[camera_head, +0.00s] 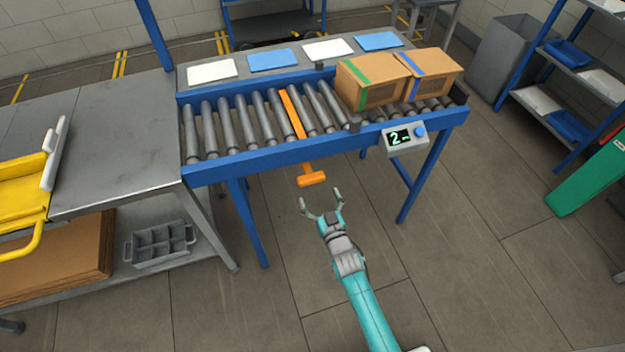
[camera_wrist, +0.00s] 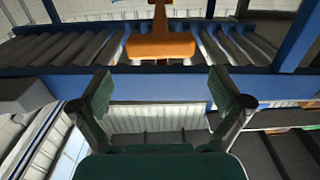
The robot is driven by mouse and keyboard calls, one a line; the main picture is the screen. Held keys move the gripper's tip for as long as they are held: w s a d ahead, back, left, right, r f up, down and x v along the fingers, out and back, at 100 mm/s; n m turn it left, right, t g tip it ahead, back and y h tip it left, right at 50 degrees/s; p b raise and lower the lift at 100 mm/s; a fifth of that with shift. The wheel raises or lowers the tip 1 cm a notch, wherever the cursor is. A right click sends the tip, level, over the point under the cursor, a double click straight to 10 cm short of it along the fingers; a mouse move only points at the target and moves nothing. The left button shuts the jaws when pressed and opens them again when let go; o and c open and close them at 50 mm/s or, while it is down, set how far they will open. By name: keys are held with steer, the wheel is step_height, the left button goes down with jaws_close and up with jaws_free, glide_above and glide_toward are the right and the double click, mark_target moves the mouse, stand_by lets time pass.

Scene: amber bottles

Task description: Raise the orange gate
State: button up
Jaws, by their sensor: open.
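The orange gate (camera_head: 293,114) is a narrow bar lying across the roller conveyor (camera_head: 230,118). Its T-shaped orange handle (camera_head: 312,179) sticks out past the blue front rail. My gripper (camera_head: 320,198) is open and empty, just in front of and below the handle, apart from it. In the wrist view the orange handle (camera_wrist: 160,45) is ahead, above the gap between my open fingertips (camera_wrist: 165,92). Whether the bar touches the rollers is hard to tell.
Two cardboard boxes (camera_head: 367,82) stand on the rollers right of the gate. A display box (camera_head: 403,138) reading 2 hangs on the front rail. A grey table (camera_head: 110,150) adjoins on the left. The floor around my arm is clear.

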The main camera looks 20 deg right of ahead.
mark_target(313, 182)
steer(key=shift+w, duration=3.2)
steer(key=c, duration=1.3)
steer(key=shift+a+r, duration=0.1)
steer(key=shift+r, duration=2.3)
steer(key=o, duration=1.3)
steer(key=shift+r, duration=0.1)
steer(key=shift+s, duration=0.1)
